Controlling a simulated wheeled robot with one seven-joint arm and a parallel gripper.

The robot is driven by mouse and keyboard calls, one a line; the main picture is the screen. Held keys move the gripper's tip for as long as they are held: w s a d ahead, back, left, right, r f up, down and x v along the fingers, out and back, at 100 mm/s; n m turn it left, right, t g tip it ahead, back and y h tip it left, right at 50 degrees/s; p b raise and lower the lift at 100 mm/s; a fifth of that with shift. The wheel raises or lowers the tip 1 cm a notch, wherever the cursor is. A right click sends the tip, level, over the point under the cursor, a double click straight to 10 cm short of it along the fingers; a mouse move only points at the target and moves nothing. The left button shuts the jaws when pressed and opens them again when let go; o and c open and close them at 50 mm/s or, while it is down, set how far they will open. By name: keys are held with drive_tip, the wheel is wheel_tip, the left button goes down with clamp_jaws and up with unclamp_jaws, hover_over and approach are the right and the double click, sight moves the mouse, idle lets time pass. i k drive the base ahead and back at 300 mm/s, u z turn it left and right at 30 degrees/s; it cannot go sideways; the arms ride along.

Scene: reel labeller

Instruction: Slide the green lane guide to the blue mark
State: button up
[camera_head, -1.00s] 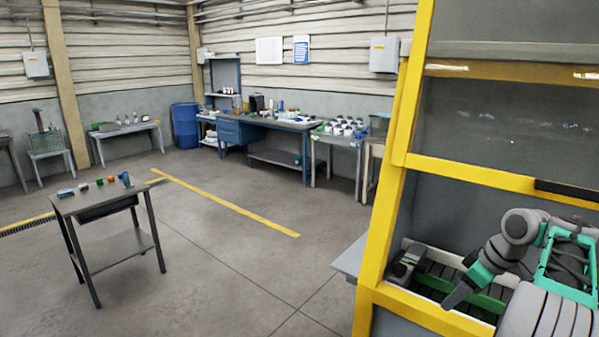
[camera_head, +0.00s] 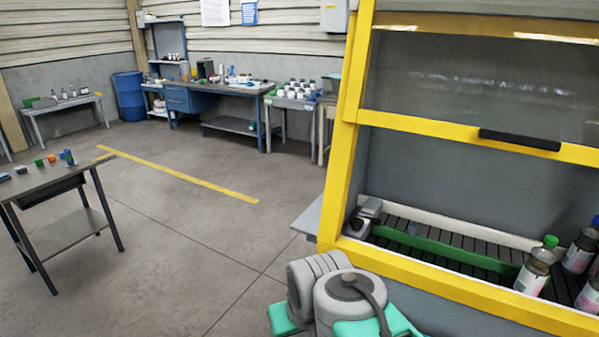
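The green lane guide (camera_head: 445,250) is a long low bar in the yellow-framed machine at the right. It runs along the dark slatted bed, from near a grey block at the left end towards a green-capped bottle (camera_head: 535,270). The bottle partly hides the area at its right end. I cannot make out a blue mark in this view. My arm's grey and teal links show at the bottom middle, in front of the machine. My gripper is not in view.
The yellow frame (camera_head: 340,150) surrounds the opening, with a raised clear panel and a black handle (camera_head: 520,139) above. More bottles (camera_head: 580,250) stand at the right end of the slatted bed (camera_head: 470,237). A small table (camera_head: 50,180) stands at left; the floor between is clear.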

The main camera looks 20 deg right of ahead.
sight(411, 238)
drive_tip(key=z, duration=2.05)
drive_tip(key=i, duration=0.3)
drive_tip(key=u, duration=1.1)
drive_tip(key=i, duration=0.45)
